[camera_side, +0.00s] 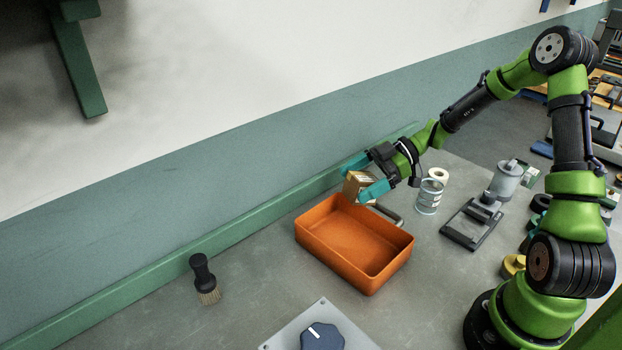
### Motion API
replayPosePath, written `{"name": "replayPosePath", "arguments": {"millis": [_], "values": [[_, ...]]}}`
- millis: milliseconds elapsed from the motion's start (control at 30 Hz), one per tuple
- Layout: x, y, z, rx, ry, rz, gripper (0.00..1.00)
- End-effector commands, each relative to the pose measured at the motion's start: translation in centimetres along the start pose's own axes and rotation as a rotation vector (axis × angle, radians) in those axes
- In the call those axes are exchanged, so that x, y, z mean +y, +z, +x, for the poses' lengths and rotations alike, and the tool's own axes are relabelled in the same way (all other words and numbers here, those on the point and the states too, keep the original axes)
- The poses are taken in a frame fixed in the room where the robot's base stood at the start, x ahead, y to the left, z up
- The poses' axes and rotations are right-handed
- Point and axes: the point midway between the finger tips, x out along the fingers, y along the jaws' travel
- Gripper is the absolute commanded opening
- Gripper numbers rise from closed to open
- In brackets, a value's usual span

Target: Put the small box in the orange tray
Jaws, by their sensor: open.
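The small box (355,185) is brown cardboard with a pale label. It shows between the two teal fingers of my gripper (363,177), at the back right part of the orange tray (318,257). My gripper is open, with one finger on the far side of the box and one on the near side. The box looks tilted and overlaps the tray's back rim in the picture. I cannot tell whether it touches a finger or the rim. The tray's visible floor is empty.
A brush (204,279) stands left of the tray. A grey panel with a dark knob (322,337) is in front. The green rail (235,228) runs behind.

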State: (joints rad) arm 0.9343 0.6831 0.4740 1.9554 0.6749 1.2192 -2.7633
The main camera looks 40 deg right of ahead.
Motion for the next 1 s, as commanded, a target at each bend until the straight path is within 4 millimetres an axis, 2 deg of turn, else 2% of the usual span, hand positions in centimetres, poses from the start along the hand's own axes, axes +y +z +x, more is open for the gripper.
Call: {"name": "replayPosePath", "arguments": {"millis": [167, 267, 600, 700, 867, 1000], "values": [[0.0, -0.7, -0.4, -0.001, 0.001, -0.002, 0.96], [0.1, -0.6, -2.0, 0.000, 0.005, 0.000, 0.96], [0.1, -0.5, -9.3, -0.002, 0.005, 0.000, 0.96], [0.1, -0.5, -10.7, -0.002, 0.001, -0.001, 0.96], [-0.1, -0.7, -12.0, -0.008, -0.003, 0.004, 0.96], [-1.2, -1.9, -10.9, -0.101, -0.039, 0.085, 0.96]]}}
